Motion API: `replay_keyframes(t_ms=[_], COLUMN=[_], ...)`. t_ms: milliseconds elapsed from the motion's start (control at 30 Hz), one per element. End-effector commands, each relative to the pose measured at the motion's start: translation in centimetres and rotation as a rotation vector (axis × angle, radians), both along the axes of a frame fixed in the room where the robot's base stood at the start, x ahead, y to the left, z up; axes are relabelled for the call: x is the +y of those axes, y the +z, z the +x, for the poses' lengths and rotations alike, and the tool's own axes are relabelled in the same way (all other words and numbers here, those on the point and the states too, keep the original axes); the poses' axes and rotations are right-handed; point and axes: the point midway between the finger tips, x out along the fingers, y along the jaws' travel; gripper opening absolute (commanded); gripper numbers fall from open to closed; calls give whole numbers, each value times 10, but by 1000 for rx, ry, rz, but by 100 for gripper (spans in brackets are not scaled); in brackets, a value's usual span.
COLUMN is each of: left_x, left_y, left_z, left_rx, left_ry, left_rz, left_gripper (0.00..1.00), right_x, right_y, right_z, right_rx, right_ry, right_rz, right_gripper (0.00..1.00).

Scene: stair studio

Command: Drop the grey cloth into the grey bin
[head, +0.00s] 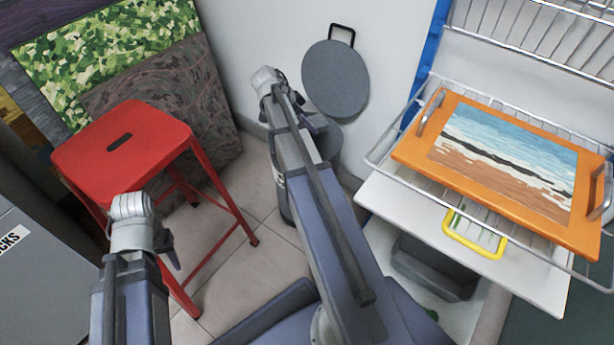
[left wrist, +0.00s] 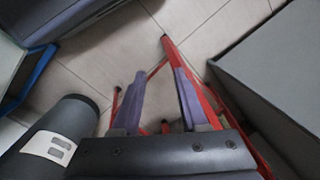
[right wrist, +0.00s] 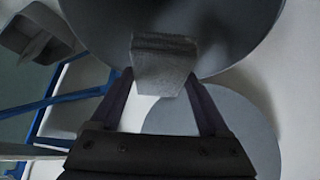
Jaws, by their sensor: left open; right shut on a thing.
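The grey bin (head: 328,143) stands on the floor by the wall, partly hidden behind my right arm in the head view. Its dark round opening (right wrist: 100,25) fills the top of the right wrist view. My right gripper (right wrist: 160,82) is shut on the grey cloth (right wrist: 164,66), which hangs over that opening. In the head view my right gripper (head: 312,122) is at the bin's top, and the cloth cannot be made out. My left gripper (left wrist: 158,78) is open and empty, above the stool's side. The bin's labelled side (left wrist: 60,135) shows in the left wrist view.
A red stool (head: 122,145) stands left of the bin, close to my left gripper (head: 168,248). A round grey lid (head: 335,80) hangs on the wall behind the bin. A wire rack with an orange-framed board (head: 420,150) is at right. A grey cabinet (head: 40,270) is at left.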

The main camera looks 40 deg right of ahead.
Motion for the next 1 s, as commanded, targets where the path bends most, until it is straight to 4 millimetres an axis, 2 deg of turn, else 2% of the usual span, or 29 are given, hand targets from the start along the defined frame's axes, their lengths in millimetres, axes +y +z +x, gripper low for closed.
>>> replay_keyframes(t_ms=[33, 233, 600, 633, 800, 1000], left_x=[0, 0, 0, 0, 0, 0], left_y=[-13, -33, -35, -35, -35, -35], left_z=[0, 0, 0, 0, 0, 0], left_rx=[0, 0, 0, 0, 0, 0], left_ry=[0, 5, 7, 7, 7, 7], left_rz=[-1, -1, -1, -1, -1, -1], left_gripper=[44, 44, 44, 44, 44, 44], right_x=[0, 0, 0, 0, 0, 0], right_y=[-12, -33, -35, -35, -35, -35], right_z=[0, 0, 0, 0, 0, 0], right_rx=[0, 0, 0, 0, 0, 0], right_ry=[0, 0, 0, 0, 0, 0], right_rz=[0, 0, 0, 0, 0, 0], right_gripper=[35, 35, 35, 83, 100, 100])
